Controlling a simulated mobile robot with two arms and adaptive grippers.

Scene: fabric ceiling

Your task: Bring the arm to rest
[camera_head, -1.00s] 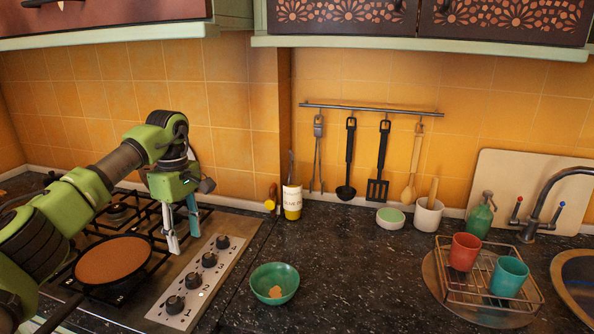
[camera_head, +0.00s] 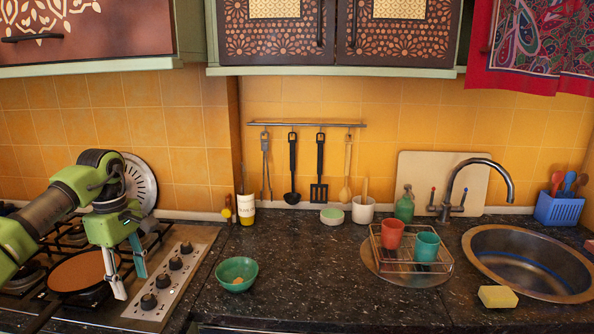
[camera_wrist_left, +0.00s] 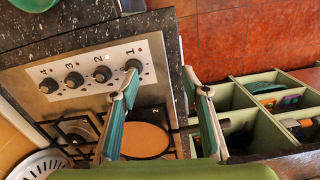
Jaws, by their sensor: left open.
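My left arm comes in from the left in the head view, green and dark grey. My left gripper (camera_head: 127,282) hangs with its fingers pointing down, above the stove beside the pan (camera_head: 78,272). Its two fingers are apart with nothing between them. In the left wrist view the open fingers (camera_wrist_left: 163,85) frame the stove front, with the pan (camera_wrist_left: 145,139) and the knobs (camera_wrist_left: 74,80) beyond them. My right gripper is in neither view.
A green bowl (camera_head: 237,274) stands on the dark counter right of the stove. A rack (camera_head: 411,262) with red and teal cups, a sink (camera_head: 527,263) and a sponge (camera_head: 497,296) are to the right. Open green drawers (camera_wrist_left: 262,120) show in the wrist view.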

